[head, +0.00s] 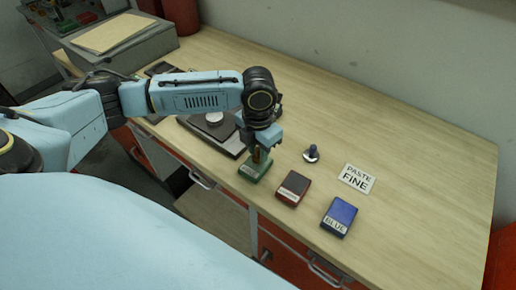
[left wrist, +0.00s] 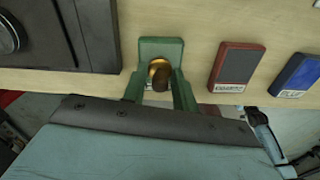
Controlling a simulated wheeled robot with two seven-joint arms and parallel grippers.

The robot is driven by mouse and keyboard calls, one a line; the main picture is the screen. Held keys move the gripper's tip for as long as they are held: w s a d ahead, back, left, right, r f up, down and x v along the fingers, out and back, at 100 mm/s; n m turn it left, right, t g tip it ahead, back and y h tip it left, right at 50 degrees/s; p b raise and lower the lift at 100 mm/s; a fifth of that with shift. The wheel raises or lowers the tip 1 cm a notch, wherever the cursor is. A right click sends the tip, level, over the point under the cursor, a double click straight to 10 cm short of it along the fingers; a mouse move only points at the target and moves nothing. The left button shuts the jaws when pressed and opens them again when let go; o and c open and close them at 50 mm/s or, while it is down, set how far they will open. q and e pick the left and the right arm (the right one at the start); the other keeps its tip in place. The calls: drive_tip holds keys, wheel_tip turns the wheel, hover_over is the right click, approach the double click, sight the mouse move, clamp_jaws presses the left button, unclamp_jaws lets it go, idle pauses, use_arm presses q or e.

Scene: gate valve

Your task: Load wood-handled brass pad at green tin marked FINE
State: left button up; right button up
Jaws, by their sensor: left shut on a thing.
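The green tin (head: 255,171) sits at the front edge of the bench; its label is too small to read. It also shows in the left wrist view (left wrist: 155,45). My left gripper (head: 259,148) points down over this tin and is shut on the wood-handled brass pad (head: 256,157). In the left wrist view the pad's round brass part (left wrist: 158,67) appears over the tin's face, with the brown handle towards the fingers. Whether the pad touches the tin I cannot tell. A white card (head: 357,179) reading PASTE FINE lies to the right. My right gripper is not in view.
A dark red tin (head: 293,188) and a blue tin (head: 339,217) stand right of the green one. A dark plate with a round disc (head: 214,119) lies to the left. The bench's right side is clear.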

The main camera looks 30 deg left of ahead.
sight(258, 148)
use_arm(q)
drive_tip(key=shift+f, duration=0.5)
idle(0.8)
drive_tip(key=shift+s+f, duration=0.1)
drive_tip(key=shift+f, duration=0.05)
idle(1.9)
wheel_tip(258, 148, up, 7)
drive_tip(key=p, duration=0.8)
idle(0.9)
